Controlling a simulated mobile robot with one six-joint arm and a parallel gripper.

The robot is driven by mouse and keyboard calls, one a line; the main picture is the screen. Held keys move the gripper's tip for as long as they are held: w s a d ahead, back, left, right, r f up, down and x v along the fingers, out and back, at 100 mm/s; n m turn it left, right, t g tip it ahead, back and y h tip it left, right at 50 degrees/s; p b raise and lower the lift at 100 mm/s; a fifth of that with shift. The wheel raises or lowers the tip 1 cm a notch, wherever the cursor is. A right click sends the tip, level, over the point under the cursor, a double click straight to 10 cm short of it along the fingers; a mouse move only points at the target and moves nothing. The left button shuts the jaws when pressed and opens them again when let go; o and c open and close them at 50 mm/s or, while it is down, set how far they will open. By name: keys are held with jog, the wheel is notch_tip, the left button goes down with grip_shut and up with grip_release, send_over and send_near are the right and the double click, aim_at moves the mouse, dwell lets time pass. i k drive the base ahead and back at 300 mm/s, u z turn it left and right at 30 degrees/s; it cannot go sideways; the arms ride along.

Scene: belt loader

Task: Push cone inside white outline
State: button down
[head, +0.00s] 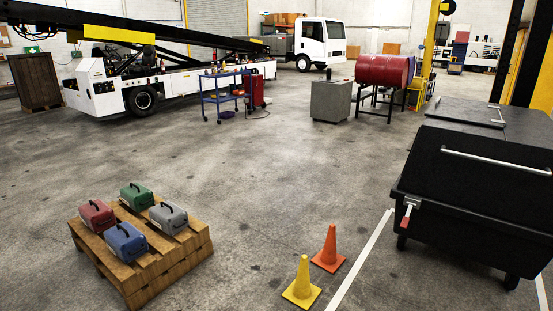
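A yellow cone (303,283) stands upright on the concrete floor at the bottom middle of the head view. An orange cone (329,250) stands upright just behind it and to the right. A white line (362,259) runs along the floor to the right of both cones. A second short white line (542,293) shows at the right edge, and a black bin covers the floor between the two lines. Both cones are to the left of the long line, on bare floor. My gripper is not in view.
A wooden pallet (161,272) with several cases stands at the lower left. The black bin (476,188) with a sloped lid stands at the right. A blue cart (222,97), a grey cabinet (331,102) and a red drum (383,71) stand farther back. The middle floor is clear.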

aim_at(327, 258)
jog(key=u, duration=0.35)
jog(key=i, duration=0.95)
jog(key=u, duration=0.65)
jog(key=i, duration=1.65)
jog(key=z, duration=0.2)
jog(key=i, duration=1.35)
jog(key=z, duration=0.4)
